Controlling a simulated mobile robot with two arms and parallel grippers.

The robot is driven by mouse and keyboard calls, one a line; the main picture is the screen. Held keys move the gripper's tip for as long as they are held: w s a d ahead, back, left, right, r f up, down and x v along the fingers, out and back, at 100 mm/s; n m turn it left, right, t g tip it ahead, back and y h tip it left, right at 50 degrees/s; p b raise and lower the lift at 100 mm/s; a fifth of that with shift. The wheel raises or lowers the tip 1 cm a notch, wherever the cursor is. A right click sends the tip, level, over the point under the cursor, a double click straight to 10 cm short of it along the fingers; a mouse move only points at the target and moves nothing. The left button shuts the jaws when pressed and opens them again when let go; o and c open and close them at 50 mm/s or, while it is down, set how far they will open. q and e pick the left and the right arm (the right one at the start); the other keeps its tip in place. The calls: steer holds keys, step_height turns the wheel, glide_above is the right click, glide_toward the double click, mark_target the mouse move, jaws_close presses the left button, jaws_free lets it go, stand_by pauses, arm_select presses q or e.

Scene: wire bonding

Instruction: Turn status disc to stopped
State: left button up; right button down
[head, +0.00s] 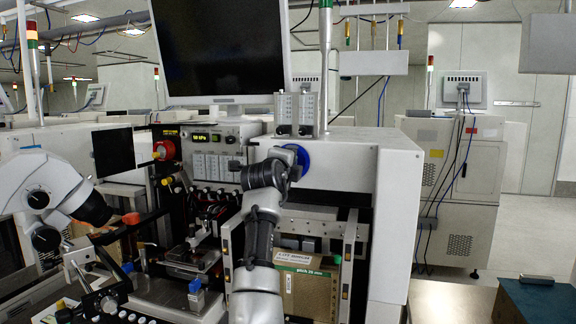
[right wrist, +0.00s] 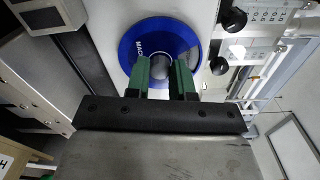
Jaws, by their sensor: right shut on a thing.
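The status disc is a round blue plate (head: 304,156) on the white upper front of the machine, partly hidden behind my right gripper (head: 287,163) in the head view. In the right wrist view the blue disc (right wrist: 129,50) faces me, with white lettering starting "MAC" on its left side and a grey centre knob (right wrist: 160,66). The green fingers of my right gripper (right wrist: 161,75) stand on both sides of the knob and are shut on it. A pale wedge shows on the disc's right side; the rest of the lettering is hidden. My left gripper is not in view.
Black knobs (right wrist: 233,20) sit on the panel right of the disc. Below the disc in the head view, a brown box (head: 306,292) stands in the machine's open bay. A large monitor (head: 218,45) hangs above, and a white microscope (head: 45,185) stands at left.

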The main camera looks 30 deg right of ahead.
steer(key=shift+f, duration=0.2)
steer(key=c, duration=1)
jaws_free()
steer(key=shift+r, duration=0.1)
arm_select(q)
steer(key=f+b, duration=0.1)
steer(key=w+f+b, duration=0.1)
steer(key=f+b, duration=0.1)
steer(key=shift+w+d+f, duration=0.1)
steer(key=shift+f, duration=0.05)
arm_select(e)
steer(key=v, duration=1)
steer(key=shift+s+a, duration=0.25)
steer(key=shift+a, duration=0.05)
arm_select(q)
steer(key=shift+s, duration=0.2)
